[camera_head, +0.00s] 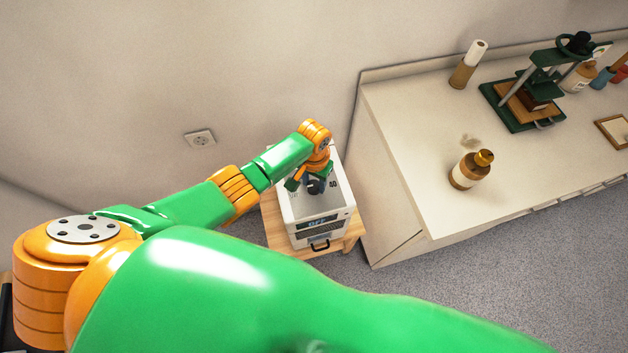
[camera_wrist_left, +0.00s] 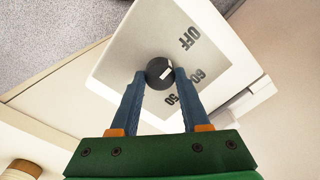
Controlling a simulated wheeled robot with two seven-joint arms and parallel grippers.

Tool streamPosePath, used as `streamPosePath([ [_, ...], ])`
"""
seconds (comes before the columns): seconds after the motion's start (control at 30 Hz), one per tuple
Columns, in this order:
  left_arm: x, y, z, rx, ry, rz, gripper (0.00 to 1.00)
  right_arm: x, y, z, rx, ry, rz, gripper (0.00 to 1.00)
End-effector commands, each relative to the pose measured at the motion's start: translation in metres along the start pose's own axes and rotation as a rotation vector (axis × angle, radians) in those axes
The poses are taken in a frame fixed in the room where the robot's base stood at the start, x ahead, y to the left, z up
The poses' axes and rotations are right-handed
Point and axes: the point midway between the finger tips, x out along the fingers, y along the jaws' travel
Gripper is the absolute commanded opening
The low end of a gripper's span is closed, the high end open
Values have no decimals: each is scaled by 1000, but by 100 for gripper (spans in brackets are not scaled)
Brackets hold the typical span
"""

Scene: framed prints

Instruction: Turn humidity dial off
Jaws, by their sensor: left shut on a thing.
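The humidity dial (camera_wrist_left: 157,70) is a round black knob with a white mark, on the white top of a boxy appliance (camera_head: 301,209). The printed labels OFF (camera_wrist_left: 188,38), 60 and 50 lie to its right in the left wrist view. The white mark is on the knob's right side, facing roughly between OFF and 60. My left gripper (camera_wrist_left: 160,76) is shut on the dial, one blue finger on each side. In the head view my left gripper (camera_head: 314,184) reaches down onto the appliance's top and partly hides the dial. My right gripper is out of view.
The appliance stands on a small wooden stand (camera_head: 272,222). A cream counter (camera_head: 410,125) is close on its right, bearing a brown bottle (camera_head: 471,170), a green press (camera_head: 535,90) and other items. The wall with a socket (camera_head: 200,138) is behind. Grey floor is clear at lower right.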

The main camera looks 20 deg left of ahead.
Motion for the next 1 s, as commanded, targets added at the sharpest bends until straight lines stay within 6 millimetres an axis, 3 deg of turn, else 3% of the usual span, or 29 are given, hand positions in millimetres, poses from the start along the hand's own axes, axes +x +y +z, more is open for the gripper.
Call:
streamPosePath([
  [0.43, 1, 0, 1, -9, -4, 0, 0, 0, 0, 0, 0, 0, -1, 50],
  [0.47, 1, 0, 1, -9, -4, 0, 51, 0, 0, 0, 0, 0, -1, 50],
  [0.57, 1, 0, 1, -9, -3, 0, 76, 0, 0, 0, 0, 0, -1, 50],
  [0.87, 0, 0, 0, -8, -1, 0, 76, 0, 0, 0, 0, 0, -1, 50],
  [1.0, -12, 1, -1, -8, 2, 3, 76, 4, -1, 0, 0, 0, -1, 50],
])
